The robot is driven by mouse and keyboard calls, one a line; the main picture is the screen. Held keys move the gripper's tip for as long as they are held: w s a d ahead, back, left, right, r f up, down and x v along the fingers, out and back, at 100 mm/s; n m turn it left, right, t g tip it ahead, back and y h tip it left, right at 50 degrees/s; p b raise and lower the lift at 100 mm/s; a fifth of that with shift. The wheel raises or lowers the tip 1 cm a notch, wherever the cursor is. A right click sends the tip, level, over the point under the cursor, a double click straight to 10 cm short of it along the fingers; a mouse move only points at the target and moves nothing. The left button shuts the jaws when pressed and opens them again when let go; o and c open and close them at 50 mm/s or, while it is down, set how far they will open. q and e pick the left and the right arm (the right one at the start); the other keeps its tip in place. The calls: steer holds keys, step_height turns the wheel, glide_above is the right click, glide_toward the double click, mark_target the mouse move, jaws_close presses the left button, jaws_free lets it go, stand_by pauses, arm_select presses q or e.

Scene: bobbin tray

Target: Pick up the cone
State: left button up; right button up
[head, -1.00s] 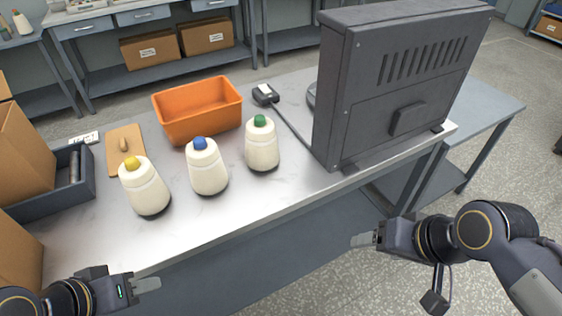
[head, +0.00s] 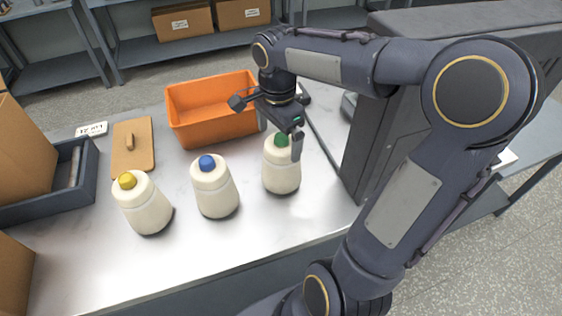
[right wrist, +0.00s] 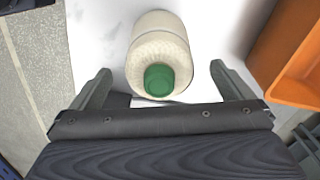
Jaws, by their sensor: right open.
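Three cream cones with coloured tops stand upright in a row on the metal table. One has a yellow top (head: 146,206), one a blue top (head: 215,190), and one a green top (head: 281,175). My right gripper (head: 280,138) is open at the green-topped cone, pointing down with its fingers around the height of the green tip. In the right wrist view the green-topped cone (right wrist: 158,50) lies between the two open fingers (right wrist: 158,85), with a gap on each side. My left gripper is not in view.
A dark machine housing (head: 385,150) stands right of the cones, partly hidden by my arm. A wooden board (head: 132,158) and a dark tray (head: 90,170) are at the left. The table front is clear.

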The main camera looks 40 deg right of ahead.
mark_target(281, 147)
steer(key=f, duration=0.4)
steer(key=shift+d+f, duration=0.25)
steer(key=shift+d, duration=0.1)
steer(key=c, duration=1.6)
steer(key=shift+o, duration=0.2)
steer(key=shift+r, duration=0.15)
